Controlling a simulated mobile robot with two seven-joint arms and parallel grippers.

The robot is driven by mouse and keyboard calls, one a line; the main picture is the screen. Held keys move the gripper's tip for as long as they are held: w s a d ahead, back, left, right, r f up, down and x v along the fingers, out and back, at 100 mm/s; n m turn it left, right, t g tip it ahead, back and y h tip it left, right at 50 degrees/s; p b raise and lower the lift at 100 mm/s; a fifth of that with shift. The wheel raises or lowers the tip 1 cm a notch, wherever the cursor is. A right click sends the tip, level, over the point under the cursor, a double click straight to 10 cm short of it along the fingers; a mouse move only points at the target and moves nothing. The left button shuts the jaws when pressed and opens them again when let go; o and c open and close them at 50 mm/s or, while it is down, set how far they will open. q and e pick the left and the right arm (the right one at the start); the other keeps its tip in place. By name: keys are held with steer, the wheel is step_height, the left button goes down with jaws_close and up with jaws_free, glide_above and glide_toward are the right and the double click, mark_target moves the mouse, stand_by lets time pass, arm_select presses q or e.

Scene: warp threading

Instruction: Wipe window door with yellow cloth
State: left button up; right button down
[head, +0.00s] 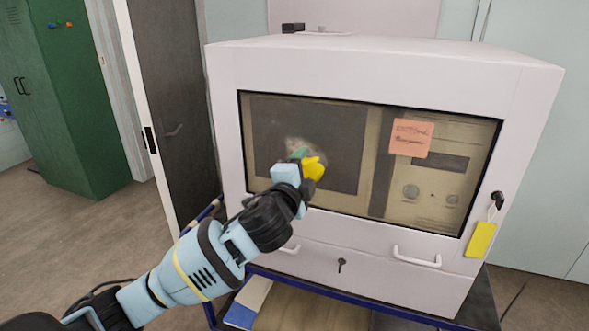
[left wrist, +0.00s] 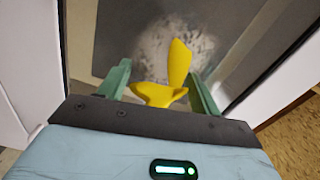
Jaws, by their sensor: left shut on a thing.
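The window door (head: 300,116) is a dark glass pane in the front of a white cabinet. A pale smudge (head: 297,145) marks its left part, and the smudge also shows in the left wrist view (left wrist: 172,48). My left gripper (head: 300,165) is in front of the glass at the smudge's lower edge. It is shut on the yellow cloth (head: 314,168), which sticks out between the green fingers in the left wrist view (left wrist: 178,65). I cannot tell whether the cloth touches the glass. My right gripper is in neither view.
An orange note (head: 411,138) is on the pane's right part. A yellow tag (head: 480,239) hangs from a knob at the right. White handles (head: 416,257) stick out below the window. A dark open door (head: 171,110) stands to the left, with a green locker (head: 65,100) beyond.

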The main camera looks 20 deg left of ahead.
mark_target(323, 173)
arm_select(q)
steer(key=shift+d, duration=0.55)
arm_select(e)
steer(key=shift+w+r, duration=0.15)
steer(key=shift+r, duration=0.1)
arm_select(q)
steer(key=shift+d+r+p, duration=0.1)
steer(key=shift+d+p, duration=0.2)
steer(key=shift+d, duration=0.6)
steer(key=shift+w+d, duration=0.1)
steer(key=shift+d, duration=0.8)
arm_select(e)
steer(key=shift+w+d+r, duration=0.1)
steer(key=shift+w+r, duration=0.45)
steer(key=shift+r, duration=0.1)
arm_select(q)
steer(key=shift+w+a+p, duration=0.1)
steer(key=shift+p, duration=0.25)
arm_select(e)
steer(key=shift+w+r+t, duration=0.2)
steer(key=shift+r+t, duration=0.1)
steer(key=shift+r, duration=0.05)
arm_select(q)
steer(key=shift+a, duration=0.1)
